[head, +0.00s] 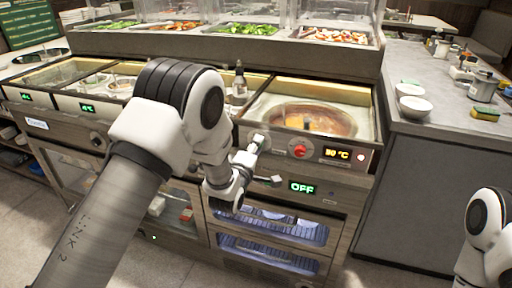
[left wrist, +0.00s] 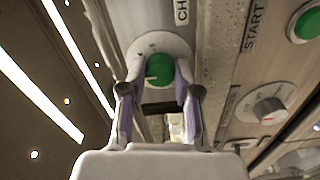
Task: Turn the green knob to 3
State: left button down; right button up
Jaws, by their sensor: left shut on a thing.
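The green knob (left wrist: 159,70) sits on a pale round dial (left wrist: 150,48) in the left wrist view. A light pointer mark shows on the knob's left side, but the dial's numbers are too blurred to read. My left gripper (left wrist: 154,92) has one finger on each side of the knob and is shut on it. In the head view my left gripper (head: 256,146) is at the counter's front panel, left of a red knob (head: 300,151), and the green knob is hidden there. Only part of my right arm shows at the lower right; its gripper is out of view.
A green button (left wrist: 308,24) beside a START label and a grey knob (left wrist: 268,109) are to the right in the left wrist view. In the head view, a display reading OFF (head: 303,187) is just below right of the gripper. A round sauce well (head: 345,119) lies above.

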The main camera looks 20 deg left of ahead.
dwell(0.3)
pick_arm(q)
jog(key=c, duration=0.8)
grip_release()
